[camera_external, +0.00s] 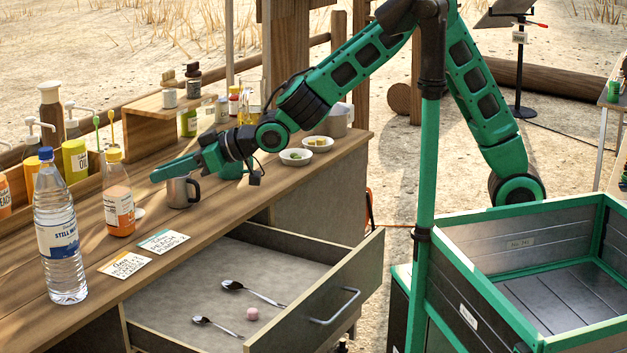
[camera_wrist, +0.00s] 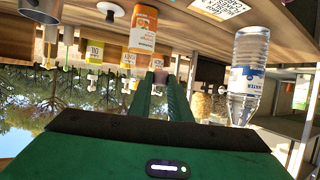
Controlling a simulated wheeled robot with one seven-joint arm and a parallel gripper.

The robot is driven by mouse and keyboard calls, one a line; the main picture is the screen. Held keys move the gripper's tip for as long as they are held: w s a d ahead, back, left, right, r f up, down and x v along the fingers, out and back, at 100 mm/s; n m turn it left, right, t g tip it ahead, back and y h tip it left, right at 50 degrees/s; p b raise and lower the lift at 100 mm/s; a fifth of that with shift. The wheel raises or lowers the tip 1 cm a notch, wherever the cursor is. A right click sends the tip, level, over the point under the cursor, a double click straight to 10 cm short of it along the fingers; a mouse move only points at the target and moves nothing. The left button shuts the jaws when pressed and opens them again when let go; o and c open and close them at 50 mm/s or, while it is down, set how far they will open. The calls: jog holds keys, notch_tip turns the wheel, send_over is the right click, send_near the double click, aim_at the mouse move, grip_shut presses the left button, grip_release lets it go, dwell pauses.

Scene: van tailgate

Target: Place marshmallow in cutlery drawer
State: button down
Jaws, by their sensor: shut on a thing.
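A pink marshmallow (camera_external: 252,314) lies on the floor of the open drawer (camera_external: 345,290), beside two spoons. My gripper (camera_external: 154,177) is above the counter, left of the steel mug (camera_external: 183,191) in the external view and well away from the drawer. In the wrist view, its fingers (camera_wrist: 160,84) close towards each other around a small, dim, pinkish-brown thing (camera_wrist: 159,76) at the tips. I cannot tell clearly what this thing is; it is hidden in the external view.
A water bottle (camera_external: 59,235), an orange sauce bottle (camera_external: 118,200) and two cards (camera_external: 163,241) are on the counter near my gripper. Two small bowls (camera_external: 296,157) stand further right. The drawer has much bare floor around the spoons (camera_external: 252,292). A green-edged crate (camera_external: 540,270) is at right.

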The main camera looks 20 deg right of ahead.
notch_tip(320, 180, down, 4)
send_over(179, 224)
jog(key=f, duration=0.7)
jog(key=shift+w+a+f, duration=0.15)
jog(key=shift+w, duration=0.05)
jog(key=shift+f, duration=2)
jog(key=shift+f, duration=0.1)
jog(key=c, duration=1.6)
grip_release()
jog(key=shift+c, duration=0.2)
jog(key=shift+r, duration=0.2)
jog(key=v, duration=1.2)
